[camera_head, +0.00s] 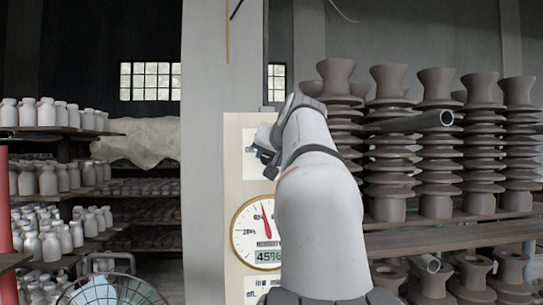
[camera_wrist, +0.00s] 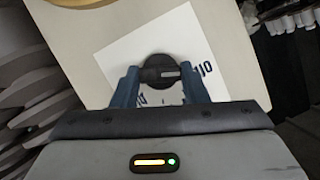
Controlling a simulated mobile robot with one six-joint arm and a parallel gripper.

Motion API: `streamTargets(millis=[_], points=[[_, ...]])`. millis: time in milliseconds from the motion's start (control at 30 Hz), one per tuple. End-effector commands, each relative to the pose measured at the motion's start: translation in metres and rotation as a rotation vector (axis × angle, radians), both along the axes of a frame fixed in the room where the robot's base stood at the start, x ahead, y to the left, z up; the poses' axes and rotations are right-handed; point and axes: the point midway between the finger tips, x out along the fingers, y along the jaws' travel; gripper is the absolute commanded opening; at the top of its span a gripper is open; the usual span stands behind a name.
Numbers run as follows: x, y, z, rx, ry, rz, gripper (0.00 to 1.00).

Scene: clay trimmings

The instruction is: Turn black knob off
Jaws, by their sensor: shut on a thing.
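The black knob (camera_wrist: 160,66) sits on a white label plate (camera_wrist: 190,35) fixed to a beige panel (camera_wrist: 105,30). It is round, with a raised grip bar and a light mark. The two blue fingers of my gripper (camera_wrist: 160,88) stand on either side of the knob and are shut on it. Dark print shows beside it, partly hidden by the fingers. In the head view, my gripper (camera_head: 265,147) is at the upper part of the panel, in front of the plate (camera_head: 249,168). The knob cannot be made out there.
A round gauge (camera_head: 244,232) with a red needle and a 45% display is below on the panel. A grey pillar (camera_head: 205,200) stands behind. Shelves with white bottles (camera_head: 45,112) are at left; stacked brown clay pieces (camera_head: 388,140) and a pipe (camera_head: 415,122) are at right.

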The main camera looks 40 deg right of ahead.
Motion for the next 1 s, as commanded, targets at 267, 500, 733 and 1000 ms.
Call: streamTargets(millis=[267,500,733,1000], points=[[0.0008,-0.0001,-0.004,-0.008,0.016,0.003,0.17],[0.0008,-0.0002,-0.0043,-0.007,0.016,0.002,0.42],[0.0005,0.0001,-0.0024,-0.009,0.012,0.002,0.61],[-0.0013,0.0007,-0.0006,-0.01,0.008,0.001,0.62]])
